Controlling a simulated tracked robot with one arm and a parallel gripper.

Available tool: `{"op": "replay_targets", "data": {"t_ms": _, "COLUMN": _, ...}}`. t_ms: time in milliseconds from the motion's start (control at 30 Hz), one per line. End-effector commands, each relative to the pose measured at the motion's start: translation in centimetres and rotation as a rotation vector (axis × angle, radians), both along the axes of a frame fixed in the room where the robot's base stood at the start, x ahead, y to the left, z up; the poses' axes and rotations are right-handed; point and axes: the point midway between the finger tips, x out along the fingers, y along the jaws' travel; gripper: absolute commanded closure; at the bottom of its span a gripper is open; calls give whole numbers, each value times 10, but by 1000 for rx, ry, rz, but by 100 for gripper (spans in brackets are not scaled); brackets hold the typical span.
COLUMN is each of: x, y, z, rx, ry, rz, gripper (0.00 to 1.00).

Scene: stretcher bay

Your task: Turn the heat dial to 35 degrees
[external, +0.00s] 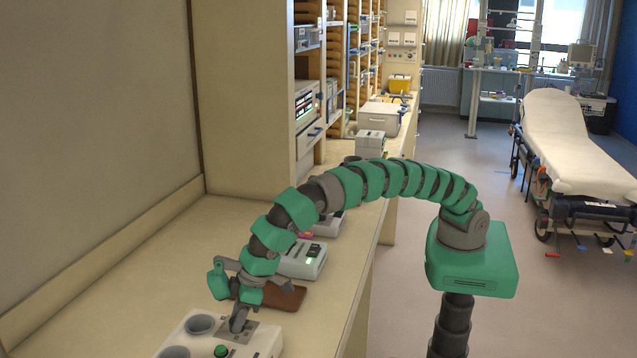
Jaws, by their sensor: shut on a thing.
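A white device (263,345) stands at the near end of the counter, partly cut off by the bottom edge of the picture. Its top has two round grey wells, a green knob or button (221,351) and a grey panel. My gripper (238,325) points down onto that panel, to the right of the upper well. Its fingers are shut on what appears to be the heat dial, which they mostly hide. No degree marks can be read, so the dial's setting cannot be told.
A brown flat object (272,296) lies just behind the white device. A white device with a dark display (303,260) stands farther back. The counter (130,283) is bare on the left, with a wall behind it. A stretcher (560,135) stands far right across open floor.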

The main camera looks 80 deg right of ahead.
Motion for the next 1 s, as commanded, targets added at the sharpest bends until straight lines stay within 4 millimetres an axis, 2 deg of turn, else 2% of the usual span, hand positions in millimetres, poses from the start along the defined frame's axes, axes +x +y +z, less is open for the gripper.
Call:
{"op": "replay_targets", "data": {"t_ms": 267, "x": 1, "y": -1, "z": 0, "rx": 0, "ry": 0, "rz": 70, "gripper": 89}}
{"op": "replay_targets", "data": {"t_ms": 667, "x": 1, "y": 0, "z": 0, "rx": 1, "ry": 1, "rz": 76, "gripper": 89}}
{"op": "replay_targets", "data": {"t_ms": 700, "x": 1, "y": 0, "z": 0, "rx": 1, "ry": 1, "rz": 76, "gripper": 58}}
{"op": "replay_targets", "data": {"t_ms": 767, "x": 1, "y": 0, "z": 0, "rx": 1, "ry": 1, "rz": 76, "gripper": 45}}
{"op": "replay_targets", "data": {"t_ms": 1000, "x": 1, "y": 0, "z": 0, "rx": 1, "ry": 0, "rz": 77, "gripper": 45}}
